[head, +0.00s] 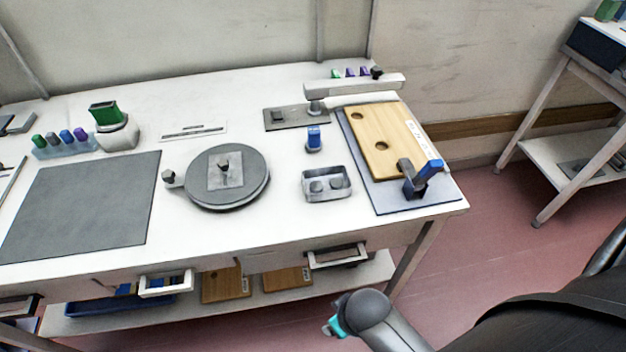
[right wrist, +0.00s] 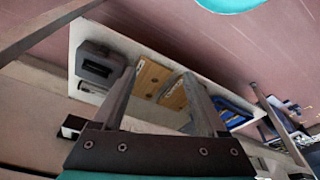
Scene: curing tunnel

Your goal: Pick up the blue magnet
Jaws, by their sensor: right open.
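A small upright blue block with a grey lower part (head: 314,138) stands on the white table, behind a grey two-well tray; it could be the blue magnet. Another blue piece (head: 430,171) sits tilted on a dark clamp at the front right corner of the wooden board. I cannot tell for sure which is the magnet. My right gripper (right wrist: 160,74) is open and empty in the right wrist view, with the table's lower shelf beyond its fingers. Neither blue piece can be made out there. In the head view its fingers do not show. My left gripper is out of view.
The wooden board (head: 382,125) lies on a grey mat at the table's right. A round turntable (head: 250,192), the two-well tray (head: 327,198) and a dark mat (head: 90,205) occupy the table. A drawer (head: 338,256) stands partly open at the front edge.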

